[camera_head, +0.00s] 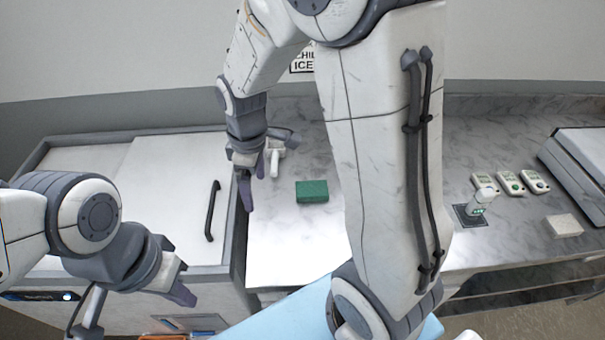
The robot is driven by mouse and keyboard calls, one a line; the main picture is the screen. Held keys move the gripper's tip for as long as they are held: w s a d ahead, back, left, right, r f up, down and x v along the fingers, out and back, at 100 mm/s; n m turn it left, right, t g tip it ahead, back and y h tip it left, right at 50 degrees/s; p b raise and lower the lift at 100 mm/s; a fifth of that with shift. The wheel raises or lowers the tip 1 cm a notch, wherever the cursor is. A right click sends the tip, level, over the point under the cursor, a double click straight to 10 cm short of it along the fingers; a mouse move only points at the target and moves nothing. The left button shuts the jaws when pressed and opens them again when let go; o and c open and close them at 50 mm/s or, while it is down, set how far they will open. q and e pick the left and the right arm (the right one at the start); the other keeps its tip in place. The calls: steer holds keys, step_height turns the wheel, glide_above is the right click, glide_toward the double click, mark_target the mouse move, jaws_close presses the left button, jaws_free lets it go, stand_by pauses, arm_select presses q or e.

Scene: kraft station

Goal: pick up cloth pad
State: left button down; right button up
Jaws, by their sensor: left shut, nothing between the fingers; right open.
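A green rectangular pad (312,191) lies flat on the marble counter (290,235), left of my large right arm link. A small white block (564,225) lies at the counter's right; I cannot tell from looks alone which of the two is the cloth pad. My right gripper (255,182) is open and points down, left of the green pad and apart from it, near the edge of the white lid. My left gripper (180,290) is shut and empty at the lower left, in front of the white chest, far from both pads.
A white chest lid (170,190) with a black handle (212,210) fills the left. Several small white devices (510,183) and a white upright item on a dark base (472,215) stand at the right. My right arm hides the middle counter.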

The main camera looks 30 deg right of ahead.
steer(key=w+d+f+n+p, duration=0.1)
steer(key=w+d+f, duration=0.15)
steer(key=d, duration=0.25)
steer(key=w+d+f, duration=0.2)
steer(key=w+d, duration=0.1)
steer(key=d, duration=0.2)
steer(key=n+p, duration=0.2)
glide_above(312, 188)
steer(key=f, duration=0.7)
steer(key=shift+s+a+f, duration=0.15)
steer(key=shift+a+f, duration=0.15)
steer(key=shift+f, duration=0.55)
steer(key=shift+d+f+p, duration=0.1)
steer(key=shift+f+p, duration=0.2)
steer(key=shift+p, duration=0.25)
steer(key=f+p, duration=0.2)
steer(key=f, duration=0.1)
steer(key=shift+d, duration=0.2)
steer(key=shift+f, duration=0.75)
